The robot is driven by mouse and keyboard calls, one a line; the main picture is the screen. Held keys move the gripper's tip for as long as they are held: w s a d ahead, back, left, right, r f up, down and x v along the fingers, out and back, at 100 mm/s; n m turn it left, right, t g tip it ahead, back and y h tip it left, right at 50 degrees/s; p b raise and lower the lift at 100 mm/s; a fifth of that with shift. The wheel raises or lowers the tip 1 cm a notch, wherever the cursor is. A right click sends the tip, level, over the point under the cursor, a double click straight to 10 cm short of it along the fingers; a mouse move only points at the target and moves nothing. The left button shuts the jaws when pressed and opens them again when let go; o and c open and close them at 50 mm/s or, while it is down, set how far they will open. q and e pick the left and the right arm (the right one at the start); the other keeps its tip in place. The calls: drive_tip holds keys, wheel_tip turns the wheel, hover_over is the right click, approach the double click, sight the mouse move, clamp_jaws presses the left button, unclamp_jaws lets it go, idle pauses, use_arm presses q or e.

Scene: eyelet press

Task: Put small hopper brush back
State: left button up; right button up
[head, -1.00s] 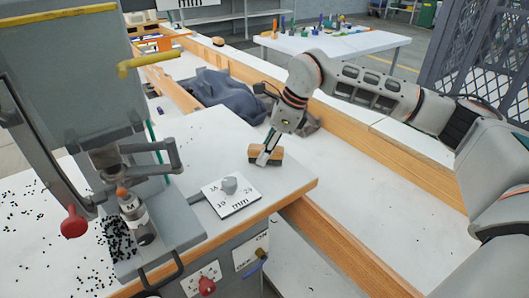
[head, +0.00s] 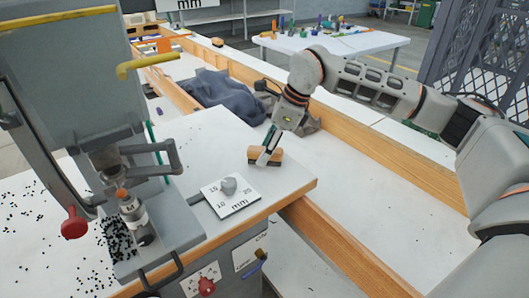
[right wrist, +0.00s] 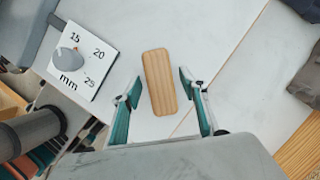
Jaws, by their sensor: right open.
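The small hopper brush (head: 267,157) lies on the white press table near its right edge, with a wooden back and a dark lower part. In the right wrist view its wooden back (right wrist: 159,82) faces up between the fingers. My right gripper (head: 264,161) is over the brush. In the wrist view the gripper (right wrist: 157,90) is open, with one teal finger on each side and a gap to the wood on both sides. I cannot tell how far above it the fingertips are. My left gripper is not in view.
A square mm dial plate (head: 232,195) with a grey knob lies left of the brush. The press (head: 125,160) with a red ball handle (head: 74,224) stands at the left, with black eyelets scattered around. A dark cloth (head: 222,95) lies behind.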

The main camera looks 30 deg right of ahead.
drive_tip(key=p+v, duration=0.1)
drive_tip(key=v, duration=0.8)
drive_tip(key=shift+d+r, duration=0.1)
drive_tip(key=shift+r, duration=0.3)
drive_tip(key=shift+s+d+r, duration=0.1)
drive_tip(key=shift+s+r, duration=0.05)
drive_tip(key=shift+r, duration=0.1)
drive_tip(key=shift+d+r, duration=0.1)
drive_tip(key=shift+r, duration=0.05)
